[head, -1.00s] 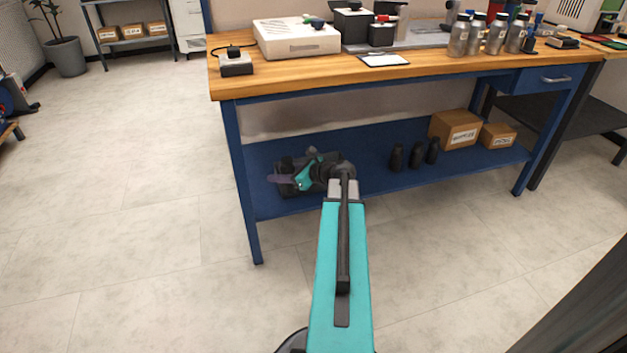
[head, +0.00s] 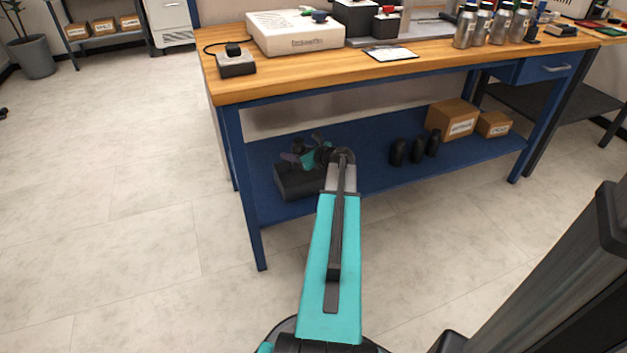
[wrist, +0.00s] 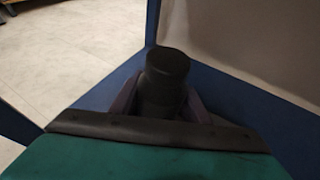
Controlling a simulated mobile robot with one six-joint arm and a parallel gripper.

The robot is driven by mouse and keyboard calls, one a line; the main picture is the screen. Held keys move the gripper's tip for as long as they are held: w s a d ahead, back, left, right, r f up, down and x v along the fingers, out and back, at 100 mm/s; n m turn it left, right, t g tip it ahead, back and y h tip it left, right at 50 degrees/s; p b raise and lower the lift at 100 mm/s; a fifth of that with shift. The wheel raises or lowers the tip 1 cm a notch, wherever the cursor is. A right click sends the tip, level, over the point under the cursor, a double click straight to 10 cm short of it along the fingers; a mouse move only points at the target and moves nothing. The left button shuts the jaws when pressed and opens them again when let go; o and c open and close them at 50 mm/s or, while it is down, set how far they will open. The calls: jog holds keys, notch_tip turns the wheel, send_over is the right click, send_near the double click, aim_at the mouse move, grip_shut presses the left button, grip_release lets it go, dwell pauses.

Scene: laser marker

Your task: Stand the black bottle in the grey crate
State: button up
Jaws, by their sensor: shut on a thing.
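The black bottle (wrist: 165,75) stands between the purple fingers of my gripper (wrist: 160,98) in the wrist view. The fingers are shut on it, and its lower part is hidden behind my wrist. In the head view my gripper (head: 298,157) is small and partly hidden by my own arm, at the left end of the blue lower shelf. A dark grey box, which looks like the crate (head: 298,185), sits on that shelf just below my gripper. Its inside cannot be made out. The gap between bottle and crate is unclear.
Several black bottle-like objects (head: 398,152) stand on the blue lower shelf (head: 375,178) to the right. Cardboard boxes (head: 452,120) are behind them. The wooden bench top (head: 290,80) is above, and a blue leg (head: 246,200) stands to the left of the crate.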

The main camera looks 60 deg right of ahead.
jog(key=shift+s+d+f, duration=0.1)
jog(key=shift+s+d, duration=0.1)
jog(key=shift+f, duration=0.3)
jog(key=shift+s+d+f+b, duration=0.1)
jog(key=shift+f+b, duration=1.1)
jog(key=shift+f, duration=0.9)
jog(key=shift+f+b, duration=1.25)
jog(key=shift+f, duration=1.25)
jog(key=shift+f, duration=0.15)
jog(key=o, duration=1.1)
jog(key=shift+o, duration=0.2)
